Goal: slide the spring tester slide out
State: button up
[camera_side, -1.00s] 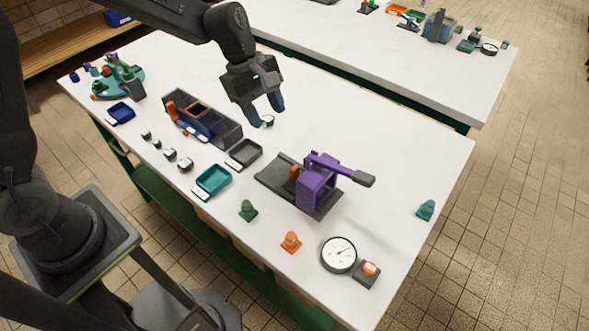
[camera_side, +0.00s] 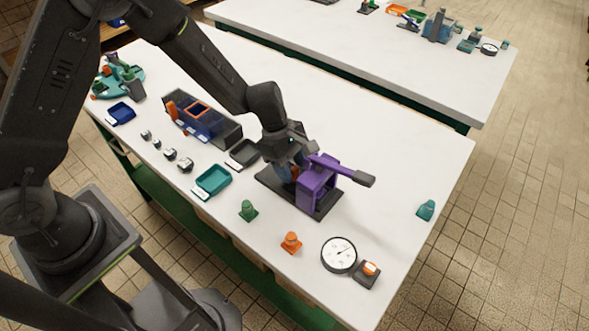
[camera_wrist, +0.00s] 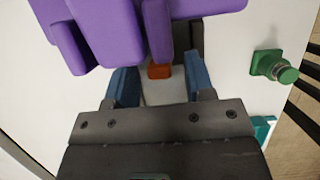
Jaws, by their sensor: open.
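The purple spring tester (camera_side: 317,187) stands on a dark base plate (camera_side: 326,207) with a lever arm ending in a black grip (camera_side: 364,179). It fills the top of the wrist view (camera_wrist: 100,30). A small orange block (camera_wrist: 160,71), seemingly the slide's handle, shows at its near side; in the side view the block (camera_side: 294,173) is partly hidden by my gripper. My gripper (camera_side: 284,172) is low beside the tester's left side. In the wrist view its blue fingers (camera_wrist: 161,80) are apart, one on each side of the orange block, with no contact visible.
A green knobbed piece (camera_wrist: 270,66) stands right of the fingers in the wrist view. A grey tray (camera_side: 243,154) and teal tray (camera_side: 212,181) lie left of the tester. An orange piece (camera_side: 291,242) and round gauge (camera_side: 339,254) stand in front. The table's right side is mostly clear.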

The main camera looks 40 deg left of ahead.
jog(key=shift+d+f, duration=0.25)
jog(key=shift+f, duration=0.4)
jog(key=shift+c, duration=0.4)
grip_shut()
